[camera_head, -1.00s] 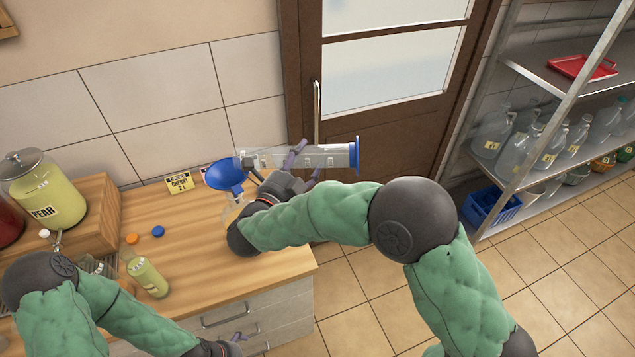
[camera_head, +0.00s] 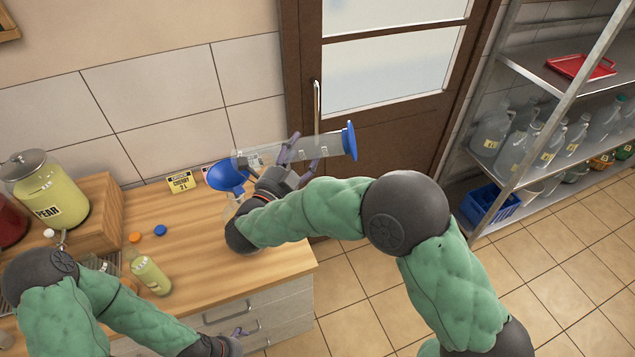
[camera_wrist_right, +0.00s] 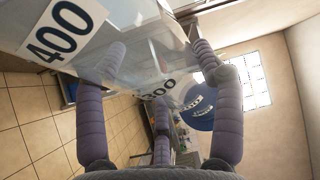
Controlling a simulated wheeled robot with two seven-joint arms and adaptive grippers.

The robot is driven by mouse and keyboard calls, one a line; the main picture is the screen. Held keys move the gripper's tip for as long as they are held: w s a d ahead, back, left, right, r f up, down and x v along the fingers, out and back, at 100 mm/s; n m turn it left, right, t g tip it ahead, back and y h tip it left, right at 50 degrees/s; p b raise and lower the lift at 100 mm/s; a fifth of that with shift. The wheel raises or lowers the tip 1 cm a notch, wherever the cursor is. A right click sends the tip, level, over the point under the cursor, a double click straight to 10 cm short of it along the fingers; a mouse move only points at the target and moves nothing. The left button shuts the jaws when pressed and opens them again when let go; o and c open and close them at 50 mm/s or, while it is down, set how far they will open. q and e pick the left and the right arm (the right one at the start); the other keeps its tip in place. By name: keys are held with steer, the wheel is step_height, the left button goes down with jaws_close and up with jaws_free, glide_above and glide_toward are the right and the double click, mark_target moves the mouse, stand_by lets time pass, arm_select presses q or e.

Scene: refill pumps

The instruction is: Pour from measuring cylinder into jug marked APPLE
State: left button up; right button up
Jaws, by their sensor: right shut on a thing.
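The clear measuring cylinder (camera_head: 325,147) with a blue base lies nearly level, its base end at the right a little higher than its mouth. My right gripper (camera_head: 298,150) is shut around its middle; the wrist view shows the cylinder wall (camera_wrist_right: 130,50) with 400 and 300 marks between the fingers. The cylinder's mouth is at the blue funnel (camera_head: 228,176), which also shows in the wrist view (camera_wrist_right: 200,112). The funnel stands over a clear jug (camera_head: 231,208), mostly hidden by my right wrist; no APPLE marking is readable. My left gripper (camera_head: 240,335) is low at the counter front, its opening unclear.
A yellow cherry label (camera_head: 181,182) stands at the counter's back. A small bottle (camera_head: 151,275), an orange cap (camera_head: 135,238) and a blue cap (camera_head: 159,230) are on the counter. A PEAR jar (camera_head: 52,195) stands on a wooden riser. Shelves (camera_head: 540,70) at right hold several jugs.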

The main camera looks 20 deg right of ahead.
steer(key=shift+a+r, duration=0.1)
steer(key=shift+r, duration=0.15)
steer(key=shift+n, duration=0.3)
steer(key=shift+w+a+r+n+p, duration=0.15)
steer(key=shift+a+r+n+p, duration=0.1)
steer(key=shift+r+n+p, duration=0.3)
step_height(320, 180, down, 10)
steer(key=d+m+g+y+b, duration=0.1)
steer(key=m+y+b, duration=0.5)
steer(key=m+b, duration=0.9)
steer(key=b, duration=1.3)
steer(key=shift+s+d+f+g, duration=0.15)
steer(key=shift+s+f+g, duration=0.1)
steer(key=shift+s+g, duration=0.05)
steer(key=shift+m, duration=0.25)
